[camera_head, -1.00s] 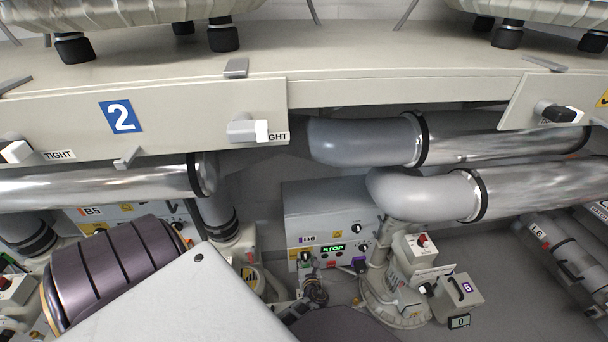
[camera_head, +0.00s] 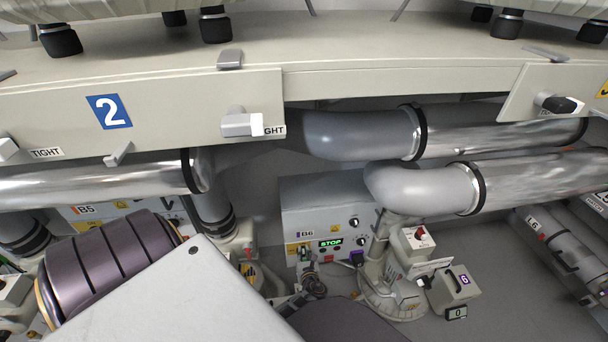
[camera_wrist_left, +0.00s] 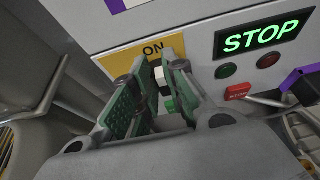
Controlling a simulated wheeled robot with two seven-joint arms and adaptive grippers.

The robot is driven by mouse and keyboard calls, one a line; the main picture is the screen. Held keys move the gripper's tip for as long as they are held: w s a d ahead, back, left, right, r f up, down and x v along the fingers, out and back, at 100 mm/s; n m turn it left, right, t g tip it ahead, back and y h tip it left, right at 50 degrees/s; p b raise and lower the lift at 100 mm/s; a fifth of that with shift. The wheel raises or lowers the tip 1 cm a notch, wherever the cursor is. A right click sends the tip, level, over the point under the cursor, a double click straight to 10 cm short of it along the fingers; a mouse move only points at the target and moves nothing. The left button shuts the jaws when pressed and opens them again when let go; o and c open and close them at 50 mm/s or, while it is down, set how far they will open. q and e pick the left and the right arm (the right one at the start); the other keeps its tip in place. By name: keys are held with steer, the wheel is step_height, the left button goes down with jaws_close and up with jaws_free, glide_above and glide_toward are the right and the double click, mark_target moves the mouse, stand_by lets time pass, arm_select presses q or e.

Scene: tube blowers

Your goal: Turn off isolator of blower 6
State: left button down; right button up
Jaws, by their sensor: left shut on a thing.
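The grey blower control box (camera_head: 310,207) labelled B6 stands below the shelf, with a lit green STOP display (camera_head: 331,242). In the left wrist view, its STOP display (camera_wrist_left: 263,36) is right of a yellow isolator plate (camera_wrist_left: 117,62) marked ON. My left gripper (camera_head: 304,253) is at the lower left of the box front. In the left wrist view, the green-padded fingers (camera_wrist_left: 163,88) are shut on the isolator handle (camera_wrist_left: 160,76), a small pale piece between the tips. The fingers hide most of the handle, so its exact angle is unclear. My right gripper is not in view.
A red stop button (camera_wrist_left: 238,91) and indicator lamps sit right of the fingers. Large metal pipes (camera_head: 430,190) pass above and right. A white box (camera_head: 453,287) marked 6 stands on the right.

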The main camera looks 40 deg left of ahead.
arm_select(q)
steer(key=shift+s+a+n+t, duration=0.15)
steer(key=shift+n+t, duration=0.15)
steer(key=shift+n, duration=0.1)
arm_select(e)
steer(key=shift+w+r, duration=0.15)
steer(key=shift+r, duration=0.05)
arm_select(q)
steer(key=shift+s+a+f+n+t+h+b, duration=0.15)
steer(key=shift+s+n+t+h+b, duration=0.2)
steer(key=shift+n+b, duration=0.4)
steer(key=shift+s+a+f+n+t+h+b, duration=0.1)
steer(key=shift+a+n+t+h+b, duration=0.1)
steer(key=shift+n+t+b, duration=0.4)
steer(key=shift+s+a+f+n+t+h+b, duration=0.15)
steer(key=shift+n+t+h+b, duration=0.1)
steer(key=shift+n+b, duration=0.65)
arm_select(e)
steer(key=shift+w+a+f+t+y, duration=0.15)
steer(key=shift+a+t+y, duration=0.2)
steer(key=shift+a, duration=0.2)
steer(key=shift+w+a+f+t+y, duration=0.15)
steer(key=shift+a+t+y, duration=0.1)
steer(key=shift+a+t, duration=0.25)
arm_select(q)
steer(key=shift+r, duration=0.1)
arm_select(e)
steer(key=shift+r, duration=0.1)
